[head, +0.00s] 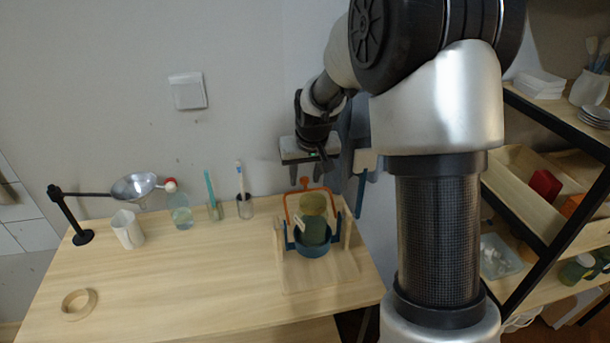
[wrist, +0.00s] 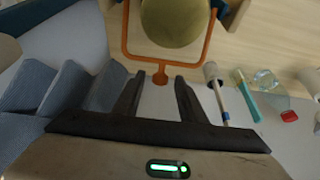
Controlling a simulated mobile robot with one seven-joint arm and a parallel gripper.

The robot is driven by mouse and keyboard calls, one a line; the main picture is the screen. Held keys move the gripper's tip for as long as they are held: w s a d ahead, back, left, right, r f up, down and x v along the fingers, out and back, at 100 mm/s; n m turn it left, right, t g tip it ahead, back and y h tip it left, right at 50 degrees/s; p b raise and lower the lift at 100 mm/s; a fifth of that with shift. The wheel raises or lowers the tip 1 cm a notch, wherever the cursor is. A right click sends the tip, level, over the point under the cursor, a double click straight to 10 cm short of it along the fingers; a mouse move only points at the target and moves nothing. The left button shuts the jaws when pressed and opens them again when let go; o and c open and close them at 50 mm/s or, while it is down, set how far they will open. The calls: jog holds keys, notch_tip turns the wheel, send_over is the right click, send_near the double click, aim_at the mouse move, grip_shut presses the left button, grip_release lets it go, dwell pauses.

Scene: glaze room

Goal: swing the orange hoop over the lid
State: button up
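The orange hoop (head: 287,206) stands up behind a green jar (head: 313,231), with a small knob (head: 304,182) at its top. The round olive-yellow lid (head: 313,203) is on the jar, in front of the hoop's bar. The jar sits in a blue holder (head: 312,250) on a wooden stand (head: 320,276). In the wrist view the hoop (wrist: 207,45) frames the lid (wrist: 174,18), and its knob (wrist: 160,76) lies between or just beyond my fingertips. My gripper (wrist: 160,82) is open; contact with the knob cannot be told.
Left of the stand are a cup with a brush (head: 244,207), a cup with a teal stick (head: 213,208), a glass bottle (head: 181,213), a white jug (head: 127,231) and a funnel on an arm (head: 134,187). A wooden ring (head: 79,304) lies front left. The table's middle is clear.

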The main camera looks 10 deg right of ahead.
jog(key=shift+c, duration=0.3)
grip_shut()
